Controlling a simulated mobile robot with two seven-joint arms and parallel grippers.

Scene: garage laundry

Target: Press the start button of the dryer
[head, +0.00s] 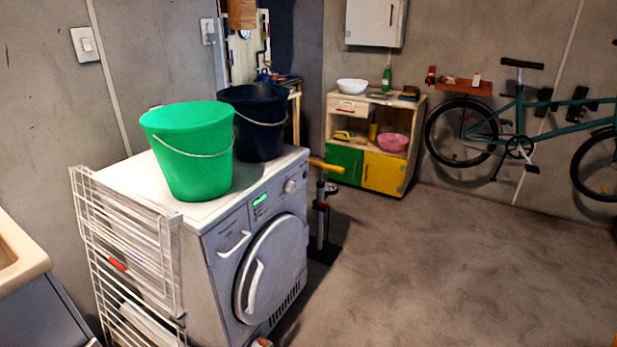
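The dryer (219,278) stands left of centre, a white front-loading machine with its round door (272,268) shut. Its control panel runs along the top of the front, with a lit green display (260,200) and a round knob (289,186). The start button is too small to make out for certain. Neither of my grippers shows in the head view.
A green bucket (190,150) and a dark bucket (257,122) stand on the dryer. A white drying rack (128,240) leans at its left side. A floor pump (322,215) stands behind its right side. The floor at right is clear.

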